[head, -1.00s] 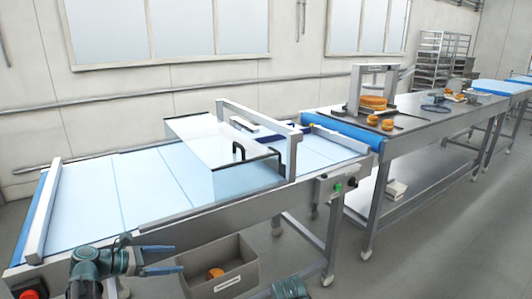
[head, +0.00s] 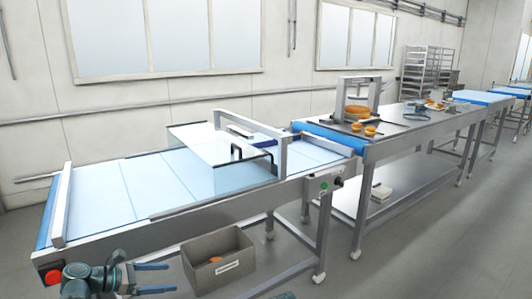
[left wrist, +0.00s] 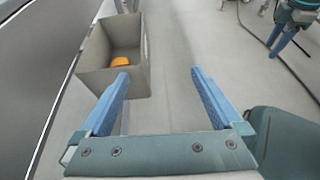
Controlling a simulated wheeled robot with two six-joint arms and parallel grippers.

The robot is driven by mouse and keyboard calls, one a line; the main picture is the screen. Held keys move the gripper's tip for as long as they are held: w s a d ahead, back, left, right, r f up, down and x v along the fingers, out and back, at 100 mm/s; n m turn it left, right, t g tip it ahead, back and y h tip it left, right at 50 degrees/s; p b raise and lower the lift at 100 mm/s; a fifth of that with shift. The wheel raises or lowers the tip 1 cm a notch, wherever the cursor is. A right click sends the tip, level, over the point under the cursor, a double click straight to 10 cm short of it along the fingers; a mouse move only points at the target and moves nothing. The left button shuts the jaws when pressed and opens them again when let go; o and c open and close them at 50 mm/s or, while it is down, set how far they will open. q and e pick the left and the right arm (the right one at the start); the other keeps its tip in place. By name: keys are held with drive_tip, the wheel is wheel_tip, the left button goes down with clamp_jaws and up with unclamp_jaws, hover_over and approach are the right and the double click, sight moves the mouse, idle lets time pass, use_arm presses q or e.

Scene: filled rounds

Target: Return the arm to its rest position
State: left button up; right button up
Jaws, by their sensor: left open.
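My left gripper (head: 170,278) is low at the left front in the head view, beside the near side of the conveyor. Its blue fingers are apart with nothing between them. In the left wrist view the same open fingers (left wrist: 160,77) are over the grey floor, with a grey bin ahead and to the left. A teal gripper with blue fingers, seemingly my right one (left wrist: 279,42), shows at the top right of that view; its opening is too small to tell.
The grey bin (head: 205,277) stands on the floor by the conveyor (head: 150,190), with an orange piece (left wrist: 121,62) inside. A clear guard (head: 210,145) and a frame (head: 284,160) stand over the belt. A red button (head: 53,277) is on the conveyor's near corner. A steel table (head: 400,140) with cakes is beyond.

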use_arm(q)
drive_tip(key=s+d+f+m+g+y, duration=0.2)
drive_tip(key=d+f+m+g, duration=0.3)
drive_tip(key=d, duration=0.5)
drive_tip(key=s+d+f+m+g+y, duration=0.1)
drive_tip(key=s+d+f+m+y, duration=0.5)
drive_tip(key=m, duration=0.5)
drive_tip(key=s+d+f+m+g+y, duration=0.2)
drive_tip(key=s+d+m+y, duration=0.2)
drive_tip(key=s+d+m, duration=0.6)
wheel_tip(320, 180, up, 18)
drive_tip(key=w+a+m+p, duration=0.1)
drive_tip(key=a+m+p, duration=0.1)
drive_tip(key=p, duration=1.6)
drive_tip(key=shift+w+t, duration=0.2)
drive_tip(key=shift+t, duration=0.1)
drive_tip(key=shift+a, duration=0.1)
